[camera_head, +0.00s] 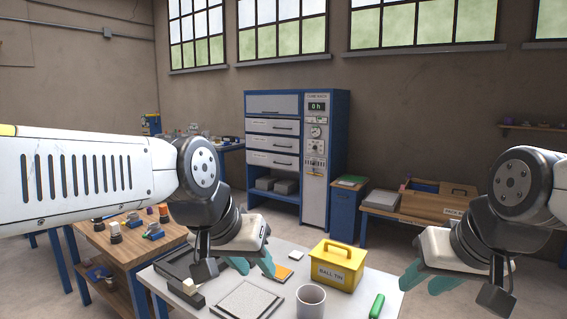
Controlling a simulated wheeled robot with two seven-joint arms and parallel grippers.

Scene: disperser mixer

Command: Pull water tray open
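A blue and grey cabinet (338,150) stands against the back wall with a stack of drawers on its left side. The upper drawer (265,126), middle drawer (265,143) and lower drawer (265,160) have dark handles and look shut. Their small labels are too small to read, so I cannot tell which is the water tray. My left gripper (254,265) is over the near table, its teal fingers apart and nothing between them. My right gripper (428,280) is right of the table, its teal fingers apart and empty. Both are well in front of the cabinet, touching no drawer.
The white near table (320,246) holds a yellow box (338,270), a cup (310,300), a green-handled tool (376,306) and a grey slab (247,300). A wooden workbench (130,246) stands left.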

